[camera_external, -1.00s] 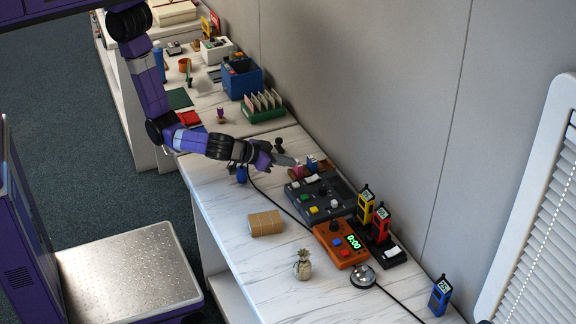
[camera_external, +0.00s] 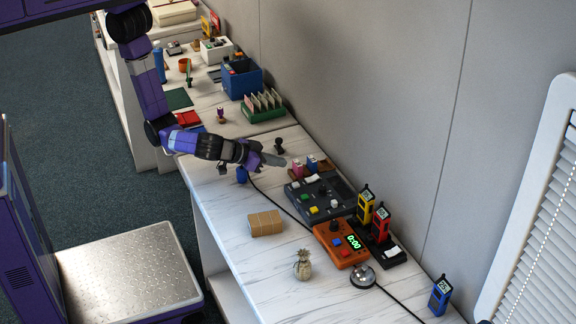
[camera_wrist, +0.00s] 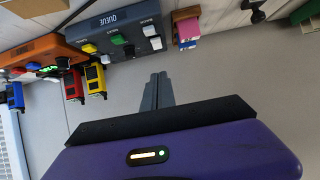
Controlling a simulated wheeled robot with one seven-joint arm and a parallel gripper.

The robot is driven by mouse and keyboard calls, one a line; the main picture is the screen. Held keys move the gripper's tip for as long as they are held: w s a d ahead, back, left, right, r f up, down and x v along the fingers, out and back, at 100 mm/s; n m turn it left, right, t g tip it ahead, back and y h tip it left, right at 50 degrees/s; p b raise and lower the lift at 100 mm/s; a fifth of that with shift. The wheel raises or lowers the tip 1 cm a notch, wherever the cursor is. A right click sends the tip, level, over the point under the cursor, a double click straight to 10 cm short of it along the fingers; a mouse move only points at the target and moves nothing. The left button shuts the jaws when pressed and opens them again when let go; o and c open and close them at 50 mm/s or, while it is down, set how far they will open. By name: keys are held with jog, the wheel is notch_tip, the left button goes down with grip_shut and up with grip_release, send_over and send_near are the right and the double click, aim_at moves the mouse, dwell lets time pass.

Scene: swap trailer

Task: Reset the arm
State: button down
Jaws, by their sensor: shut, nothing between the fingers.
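My purple arm reaches over the marble-topped counter (camera_external: 225,195) in the external view. My gripper (camera_external: 282,161) is shut and empty, held in the air above the counter near the grey control box (camera_external: 325,197). In the wrist view my gripper (camera_wrist: 158,80) shows its two grey fingers pressed together with nothing between them. Behind the fingers there is the grey wall (camera_wrist: 230,90). The control box also shows in the wrist view, marked QUEUE (camera_wrist: 108,20).
An orange timer box (camera_external: 335,250) reading 0:00, a silver bell (camera_external: 362,277), yellow and red radios (camera_external: 380,225), a blue radio (camera_external: 440,296), a brown package (camera_external: 265,223) and a small pineapple-like object (camera_external: 302,265) stand on the counter. The wall (camera_external: 350,90) runs close behind.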

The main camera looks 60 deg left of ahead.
jog(key=d+r+m+h, duration=0.3)
jog(key=d+m+h, duration=0.2)
jog(key=d, duration=0.2)
jog(key=s+a+m+t+h, duration=0.1)
jog(key=s+a+h, duration=0.1)
jog(key=a, duration=1.2)
jog(key=s+a+t+h, duration=0.2)
jog(key=s+a, duration=0.1)
jog(key=a, duration=1.2)
jog(key=s+a+n+y, duration=0.3)
jog(key=s+a, duration=0.3)
jog(key=a, duration=0.3)
jog(key=s+a+n+y, duration=0.3)
jog(key=s+a+y, duration=0.3)
jog(key=a, duration=0.4)
jog(key=shift+a+r, duration=0.25)
jog(key=shift+r, duration=0.15)
jog(key=c, duration=2.2)
grip_release()
